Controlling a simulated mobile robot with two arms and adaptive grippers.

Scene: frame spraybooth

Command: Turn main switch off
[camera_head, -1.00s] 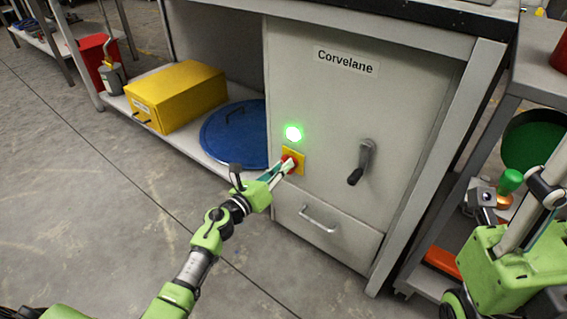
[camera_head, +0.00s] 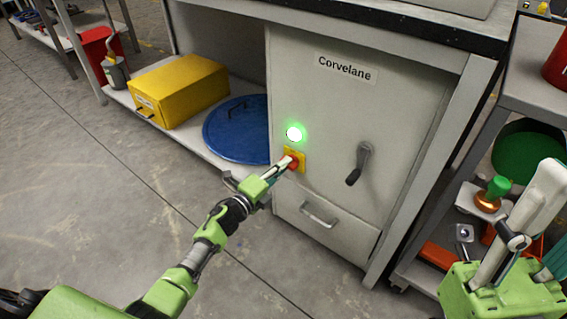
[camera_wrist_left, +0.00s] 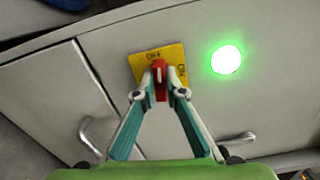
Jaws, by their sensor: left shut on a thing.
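The main switch is a red rotary knob on a yellow plate (camera_head: 301,158) on the front of a grey cabinet (camera_head: 318,105) labelled "Corvelane". A green lamp (camera_head: 294,134) glows just above it. My left gripper (camera_head: 290,163) is shut on the red knob (camera_wrist_left: 160,82), one finger on each side, as the left wrist view shows. In that view the yellow plate (camera_wrist_left: 146,61) carries lettering, partly hidden by the fingers.
A lever handle (camera_head: 361,163) sits right of the switch and a drawer handle (camera_head: 319,215) below it. A yellow box (camera_head: 180,90) and a blue round lid (camera_head: 238,132) lie on the shelf to the left. A shelf rack with a green bowl (camera_head: 528,155) stands at right.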

